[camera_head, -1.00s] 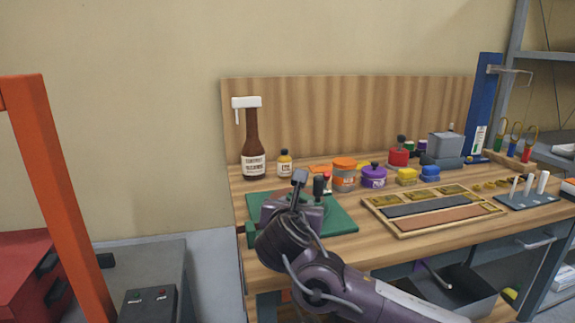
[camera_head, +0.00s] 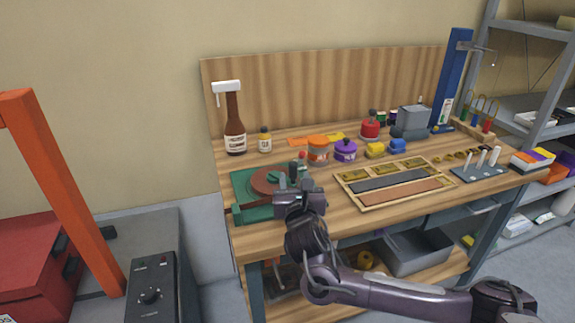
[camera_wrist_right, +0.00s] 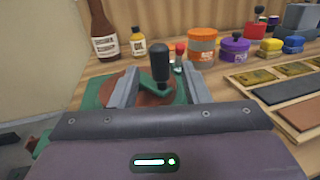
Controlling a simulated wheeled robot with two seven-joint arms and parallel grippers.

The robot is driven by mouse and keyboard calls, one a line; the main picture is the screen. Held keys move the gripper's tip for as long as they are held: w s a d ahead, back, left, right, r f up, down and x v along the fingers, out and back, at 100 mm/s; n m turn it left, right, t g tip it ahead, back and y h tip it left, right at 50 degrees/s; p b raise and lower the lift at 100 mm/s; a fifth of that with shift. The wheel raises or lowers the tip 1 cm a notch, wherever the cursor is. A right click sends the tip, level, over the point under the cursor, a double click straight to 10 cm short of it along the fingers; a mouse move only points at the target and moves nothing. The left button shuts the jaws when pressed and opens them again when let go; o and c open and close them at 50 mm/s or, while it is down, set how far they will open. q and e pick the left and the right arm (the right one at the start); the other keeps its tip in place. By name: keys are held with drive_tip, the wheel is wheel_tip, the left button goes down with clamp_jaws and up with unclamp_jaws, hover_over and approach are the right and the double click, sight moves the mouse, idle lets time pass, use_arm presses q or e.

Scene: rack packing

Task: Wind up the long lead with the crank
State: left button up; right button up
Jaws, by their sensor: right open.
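A green base plate (camera_head: 243,213) sits at the left front of the bench, with a round brown reel disc (camera_head: 266,181) on it. A green crank arm (camera_wrist_right: 152,84) lies across the disc and carries an upright black crank handle (camera_wrist_right: 160,58). My right gripper (camera_head: 295,182) is open at the right side of the disc. In the right wrist view the handle stands between its two fingers (camera_wrist_right: 159,88), with gaps on both sides. I cannot make out the long lead. My left gripper is not in view.
A brown bottle (camera_head: 235,136), a small yellow bottle (camera_head: 265,144), an orange jar (camera_head: 318,150) and a purple pot (camera_head: 345,151) stand behind the base. A wooden-framed tray (camera_head: 348,200) lies to the right. An orange post (camera_head: 62,190) rises at left.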

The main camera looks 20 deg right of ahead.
sight(293, 172)
drive_tip(key=w, duration=0.2)
drive_tip(key=w+d, duration=0.1)
drive_tip(key=w, duration=0.2)
clamp_jaws()
